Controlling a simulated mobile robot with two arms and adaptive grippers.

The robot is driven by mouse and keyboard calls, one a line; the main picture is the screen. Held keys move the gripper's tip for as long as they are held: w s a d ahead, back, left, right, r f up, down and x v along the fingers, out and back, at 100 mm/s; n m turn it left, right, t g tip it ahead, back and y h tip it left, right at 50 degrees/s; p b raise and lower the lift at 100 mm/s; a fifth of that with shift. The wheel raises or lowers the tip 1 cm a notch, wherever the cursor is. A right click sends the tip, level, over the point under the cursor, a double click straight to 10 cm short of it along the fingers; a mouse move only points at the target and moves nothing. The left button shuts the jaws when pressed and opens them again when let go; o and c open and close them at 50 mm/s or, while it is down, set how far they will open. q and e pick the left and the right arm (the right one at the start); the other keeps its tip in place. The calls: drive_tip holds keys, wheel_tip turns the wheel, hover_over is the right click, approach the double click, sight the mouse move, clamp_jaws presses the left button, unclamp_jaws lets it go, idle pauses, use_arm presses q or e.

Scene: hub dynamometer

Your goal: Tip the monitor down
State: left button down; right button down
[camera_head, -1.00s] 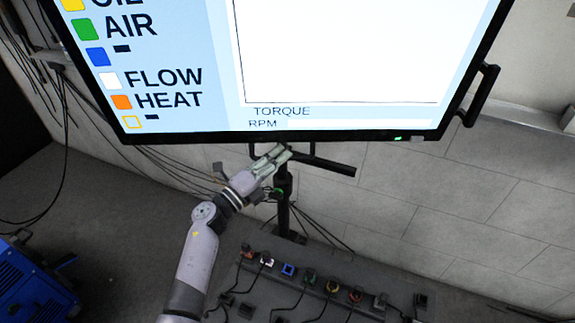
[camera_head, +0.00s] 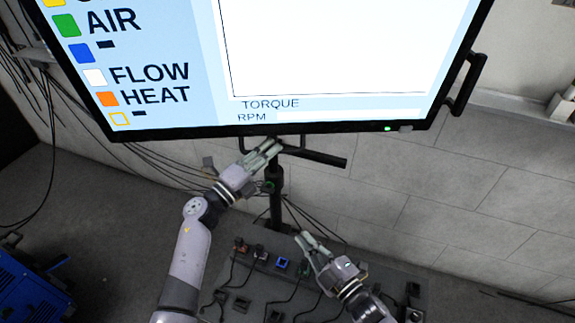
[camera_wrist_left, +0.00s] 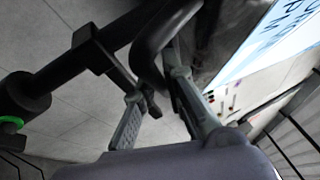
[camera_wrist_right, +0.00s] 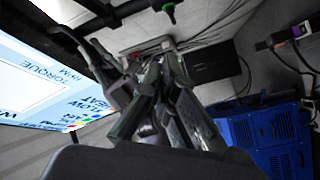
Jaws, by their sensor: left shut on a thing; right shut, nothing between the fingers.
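The monitor (camera_head: 330,50) hangs at the top of the head view, its lit screen showing a blank chart and labels such as FLOW and HEAT. A black handle (camera_wrist_left: 152,42) curves between the fingers of my left gripper (camera_wrist_left: 158,105) in the left wrist view. In the head view, my left gripper (camera_head: 268,147) is shut on this handle under the monitor's bottom edge; the fingers partly hide it. My right gripper (camera_head: 308,242) is shut and empty, lower and right of the stand pole (camera_head: 275,185), apart from the monitor.
A dark bar (camera_head: 322,158) sticks out right below the monitor. A side handle (camera_head: 465,85) is on its right edge. A panel (camera_head: 240,303) with several coloured connectors and cables lies below. A blue machine (camera_head: 25,290) stands at lower left. Cables hang at left.

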wheel_tip(320, 180, up, 12)
drive_tip(key=w+d+n+g+y, duration=0.2)
drive_tip(key=n+y, duration=0.3)
drive_tip(key=n, duration=0.7)
use_arm(q)
drive_tip(key=shift+f, duration=0.1)
use_arm(e)
drive_tip(key=w+d+x, duration=0.1)
drive_tip(key=w+x, duration=0.1)
drive_tip(key=x, duration=1)
drive_tip(key=shift+d+r, duration=0.15)
drive_tip(key=shift+d, duration=0.15)
drive_tip(key=shift+w, duration=0.15)
